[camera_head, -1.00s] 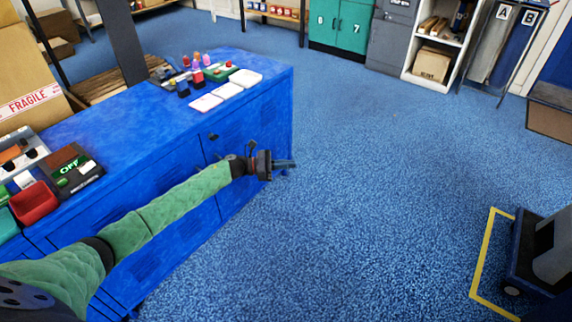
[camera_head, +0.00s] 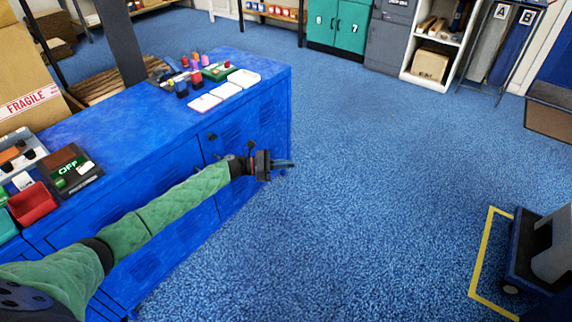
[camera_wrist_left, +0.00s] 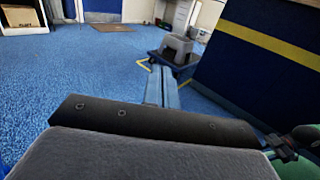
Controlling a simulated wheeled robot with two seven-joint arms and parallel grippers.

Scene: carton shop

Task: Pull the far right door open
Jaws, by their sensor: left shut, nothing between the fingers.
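The blue cabinet (camera_head: 130,130) has a row of vented doors along its front. Its far right door (camera_head: 264,118) is at the far end, looks flush with the front, and is partly hidden behind my left gripper and wrist. Small dark knobs show on the front, one (camera_head: 212,136) left of the wrist and one (camera_head: 250,144) just above it. My left gripper (camera_head: 287,163) is shut and empty, in front of the cabinet's far end, pointing right. Its fingers (camera_wrist_left: 161,88) are together in the left wrist view, over open floor. My right gripper is not in view.
Trays, small bottles and a control box (camera_head: 72,170) sit on the cabinet top. A dark wheeled trolley (camera_head: 518,262) stands by yellow floor tape at the right. Blue carpet (camera_head: 380,170) between is clear. Green lockers (camera_head: 338,27) and shelves stand at the back.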

